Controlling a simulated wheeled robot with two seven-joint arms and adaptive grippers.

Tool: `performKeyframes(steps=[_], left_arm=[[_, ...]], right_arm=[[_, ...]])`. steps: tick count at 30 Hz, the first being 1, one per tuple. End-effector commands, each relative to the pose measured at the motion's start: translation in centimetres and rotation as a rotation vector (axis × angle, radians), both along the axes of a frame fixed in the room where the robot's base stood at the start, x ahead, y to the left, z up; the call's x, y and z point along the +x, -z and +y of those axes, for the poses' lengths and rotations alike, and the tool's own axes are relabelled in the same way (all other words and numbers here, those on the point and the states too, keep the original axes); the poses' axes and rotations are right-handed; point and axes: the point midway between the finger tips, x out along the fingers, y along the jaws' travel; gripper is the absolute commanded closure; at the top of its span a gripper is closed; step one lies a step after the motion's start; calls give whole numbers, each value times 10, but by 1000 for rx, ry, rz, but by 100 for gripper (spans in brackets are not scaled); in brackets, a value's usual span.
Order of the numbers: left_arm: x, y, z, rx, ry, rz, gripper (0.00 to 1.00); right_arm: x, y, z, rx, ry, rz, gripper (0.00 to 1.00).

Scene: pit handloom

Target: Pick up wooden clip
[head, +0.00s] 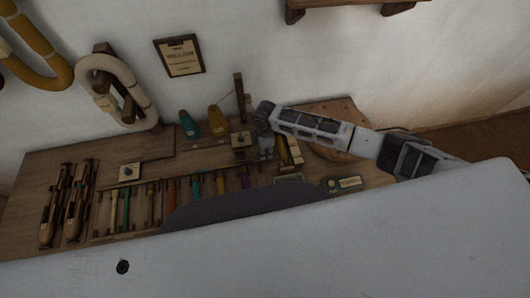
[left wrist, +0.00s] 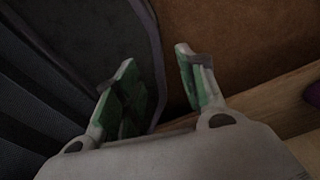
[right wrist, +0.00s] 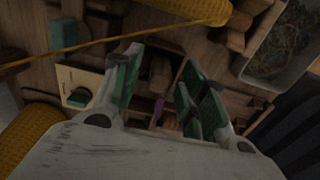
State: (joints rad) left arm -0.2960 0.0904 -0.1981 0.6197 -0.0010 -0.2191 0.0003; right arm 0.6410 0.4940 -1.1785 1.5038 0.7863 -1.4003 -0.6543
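My right gripper (head: 267,154) points down over the workbench (head: 60,165), towards its right part. In the right wrist view its green-padded fingers (right wrist: 156,76) are apart, with wooden pieces (right wrist: 160,72) showing below and between them. No finger visibly grips anything. I cannot tell for sure which small wooden piece is the wooden clip; the view is dark and the fingers hide part of the bench. My left gripper (left wrist: 156,60) is open and empty in the left wrist view, beside a dark panel and a brown surface. It is not in the head view.
A rack of coloured bobbins (head: 150,205) and wooden shuttles (head: 65,205) lie to the left. Teal (head: 189,125) and mustard (head: 218,121) cones stand behind. A grey bin of threads (right wrist: 280,50) and a yellow yarn cone (right wrist: 185,10) are close to the right gripper.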

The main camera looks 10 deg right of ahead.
Motion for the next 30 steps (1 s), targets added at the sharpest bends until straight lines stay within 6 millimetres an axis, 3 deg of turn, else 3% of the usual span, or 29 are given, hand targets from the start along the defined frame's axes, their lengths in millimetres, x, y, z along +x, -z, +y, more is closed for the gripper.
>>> performKeyframes(steps=[1,7,20,30], left_arm=[[0,0,3,4,2,0,60],[0,0,10,11,3,0,60],[0,0,-4,-4,-3,0,60],[0,-1,-9,-10,-3,0,60]], right_arm=[[0,0,0,0,0,0,68],[0,0,0,0,0,0,94],[0,-3,0,0,0,0,94],[1,-36,0,2,-1,-1,94]])
